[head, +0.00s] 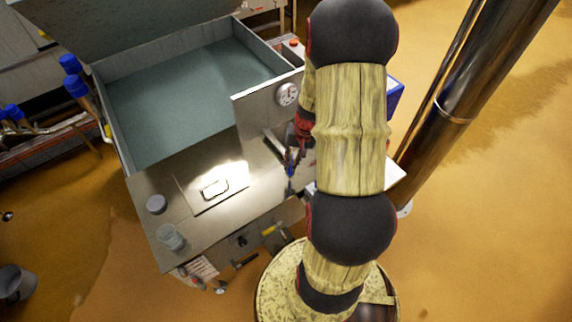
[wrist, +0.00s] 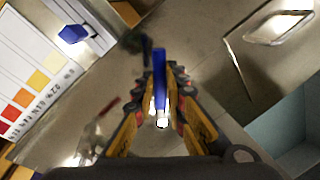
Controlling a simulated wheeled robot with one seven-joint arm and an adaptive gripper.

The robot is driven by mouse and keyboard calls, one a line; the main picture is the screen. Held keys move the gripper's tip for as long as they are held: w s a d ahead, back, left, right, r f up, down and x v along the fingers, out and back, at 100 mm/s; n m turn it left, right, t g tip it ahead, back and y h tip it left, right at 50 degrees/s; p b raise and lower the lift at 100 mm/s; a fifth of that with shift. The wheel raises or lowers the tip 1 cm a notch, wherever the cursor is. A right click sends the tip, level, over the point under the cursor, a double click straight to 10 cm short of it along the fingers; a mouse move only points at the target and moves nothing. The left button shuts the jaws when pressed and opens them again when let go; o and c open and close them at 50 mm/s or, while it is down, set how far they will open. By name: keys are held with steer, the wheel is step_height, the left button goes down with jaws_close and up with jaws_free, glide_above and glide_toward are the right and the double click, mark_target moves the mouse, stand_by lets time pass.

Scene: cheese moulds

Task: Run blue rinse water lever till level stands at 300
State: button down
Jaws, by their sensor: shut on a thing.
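My gripper (head: 292,155) is at the right part of the steel bench, partly hidden by my arm in the head view. In the wrist view my gripper (wrist: 164,78) has its fingers on both sides of an upright blue lever (wrist: 161,62) and is shut on it. A small blue piece of the lever also shows below the gripper in the head view (head: 290,184). A clear vessel (head: 171,237) stands at the bench's front left corner. I cannot read any level or 300 mark.
A large steel vat (head: 115,125) with grey-green contents lies behind the bench (head: 150,190). A round dial (head: 288,94) is on its panel. A colour chart (wrist: 40,75) and another blue part (wrist: 72,34) show left in the wrist view. A metal pipe (head: 450,110) stands right.

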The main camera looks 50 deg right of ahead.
steer(key=shift+s+d+n+g+y+b, duration=0.15)
steer(key=shift+s+d+n, duration=0.35)
steer(key=shift+n, duration=0.55)
steer(key=shift+s+d+n+g+y+b, duration=0.15)
steer(key=shift+d+n+g+b, duration=0.1)
steer(key=shift+d+n, duration=0.6)
steer(key=shift+s+d+n+g+b, duration=0.15)
steer(key=shift+s+d+n, duration=0.25)
steer(key=shift+n, duration=0.8)
steer(key=c, duration=1.8)
jaws_free()
step_height(320, 180, up, 12)
steer(key=d, duration=0.2)
steer(key=shift+s, duration=0.3)
steer(key=shift+d+f, duration=0.1)
steer(key=shift+f, duration=0.05)
